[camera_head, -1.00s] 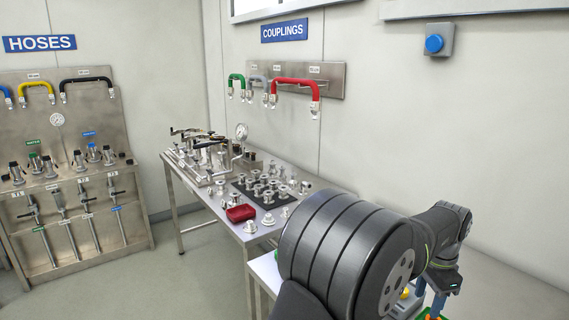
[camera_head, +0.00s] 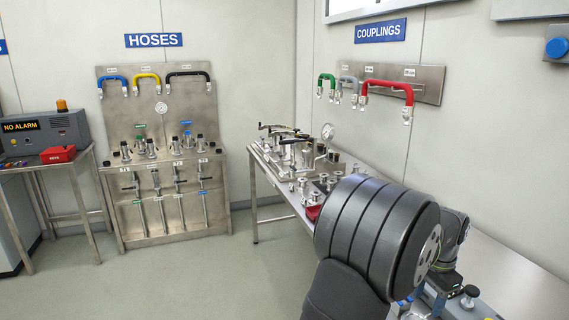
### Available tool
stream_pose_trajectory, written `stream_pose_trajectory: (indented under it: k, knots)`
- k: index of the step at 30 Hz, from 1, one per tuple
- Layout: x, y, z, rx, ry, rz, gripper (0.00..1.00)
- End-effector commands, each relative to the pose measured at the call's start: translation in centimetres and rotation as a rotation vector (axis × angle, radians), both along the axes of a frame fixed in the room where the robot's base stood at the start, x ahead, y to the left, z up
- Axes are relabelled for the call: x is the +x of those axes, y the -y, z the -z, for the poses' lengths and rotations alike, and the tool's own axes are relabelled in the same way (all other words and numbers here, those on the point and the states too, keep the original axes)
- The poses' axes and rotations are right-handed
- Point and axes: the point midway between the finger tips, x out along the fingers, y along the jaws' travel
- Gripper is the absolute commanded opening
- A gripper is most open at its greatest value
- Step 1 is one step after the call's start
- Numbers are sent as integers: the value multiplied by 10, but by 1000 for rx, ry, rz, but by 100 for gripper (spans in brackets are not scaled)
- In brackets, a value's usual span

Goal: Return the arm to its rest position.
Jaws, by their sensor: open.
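My arm fills the lower right of the head view, with its large dark grey joint in front and its wrist behind to the right. My gripper (camera_head: 439,296) shows only in part below the wrist, low at the right, and its fingertips are hard to make out. It is open, and I see nothing held in it. Large parts of the arm hide the bench around it.
A steel bench (camera_head: 269,178) with fittings and a gauge (camera_head: 327,132) stands behind my arm. A red tray (camera_head: 313,213) is partly hidden by my arm. A hose rack (camera_head: 160,110) and a side table with a red box (camera_head: 58,154) stand left. The floor between is clear.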

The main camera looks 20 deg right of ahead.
Motion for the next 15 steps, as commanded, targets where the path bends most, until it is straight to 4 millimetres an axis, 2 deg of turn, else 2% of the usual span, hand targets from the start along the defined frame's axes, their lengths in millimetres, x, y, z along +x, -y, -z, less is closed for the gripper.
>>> stream_pose_trajectory:
  k: [3,9,15]
  knots:
    - [13,-9,3,1,-1,-40,48]
    - [11,-8,19,1,-1,-35,48]
    - [11,-8,21,1,0,-34,48]
